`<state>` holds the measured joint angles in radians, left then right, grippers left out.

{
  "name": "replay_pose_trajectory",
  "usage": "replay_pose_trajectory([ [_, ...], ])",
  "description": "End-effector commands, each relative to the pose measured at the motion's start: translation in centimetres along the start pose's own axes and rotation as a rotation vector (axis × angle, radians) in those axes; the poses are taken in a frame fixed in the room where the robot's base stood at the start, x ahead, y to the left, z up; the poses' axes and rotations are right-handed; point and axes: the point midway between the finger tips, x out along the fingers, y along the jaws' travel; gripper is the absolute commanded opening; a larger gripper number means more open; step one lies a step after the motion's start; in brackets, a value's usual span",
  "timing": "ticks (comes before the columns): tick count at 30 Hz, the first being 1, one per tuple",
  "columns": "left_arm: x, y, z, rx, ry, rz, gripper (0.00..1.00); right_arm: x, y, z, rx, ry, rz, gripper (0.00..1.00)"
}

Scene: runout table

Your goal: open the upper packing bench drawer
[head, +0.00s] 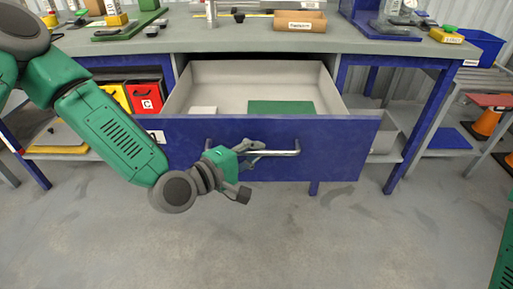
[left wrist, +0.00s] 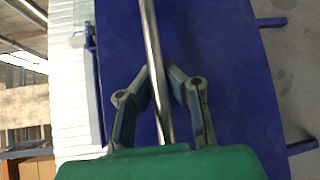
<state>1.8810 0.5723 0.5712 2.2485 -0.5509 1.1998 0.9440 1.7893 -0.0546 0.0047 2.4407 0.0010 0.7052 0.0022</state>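The upper drawer (head: 272,141) of the packing bench has a blue front and is pulled well out, showing its pale interior. A silver bar handle (head: 284,153) runs across its front. My left gripper (head: 249,170) is at the left and middle part of this handle, with its fingers spread. In the left wrist view the handle (left wrist: 151,40) runs between the two open fingers (left wrist: 158,85) in front of the blue drawer front (left wrist: 225,70). Whether a finger touches the bar cannot be told. My right gripper is not in view.
A green block (head: 281,107) and a small white item (head: 203,110) lie in the drawer. Red and yellow bins (head: 146,97) stand below the bench top (head: 180,35) at left. The floor in front is clear.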

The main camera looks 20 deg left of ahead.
Motion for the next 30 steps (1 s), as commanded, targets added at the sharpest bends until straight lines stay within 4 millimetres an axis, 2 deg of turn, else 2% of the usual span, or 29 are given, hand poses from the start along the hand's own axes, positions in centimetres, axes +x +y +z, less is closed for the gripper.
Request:
replay_pose_trajectory([
  [6, 0.0, 0.1, 0.0, 0.000, 0.001, 0.002, 0.00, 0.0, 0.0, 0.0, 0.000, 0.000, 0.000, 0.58],
  [9, 0.0, 0.1, 0.0, 0.000, 0.001, 0.002, 0.33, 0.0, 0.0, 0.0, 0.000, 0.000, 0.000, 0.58],
  [20, -0.3, 0.0, 0.0, -0.001, 0.000, 0.000, 0.33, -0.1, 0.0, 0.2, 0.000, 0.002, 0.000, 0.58],
  [23, -1.5, 0.0, -0.1, -0.001, 0.001, 0.000, 0.33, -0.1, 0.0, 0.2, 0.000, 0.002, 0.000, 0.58],
  [30, -5.5, -0.1, -0.1, -0.004, 0.001, 0.000, 0.33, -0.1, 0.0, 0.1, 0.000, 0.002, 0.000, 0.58],
])
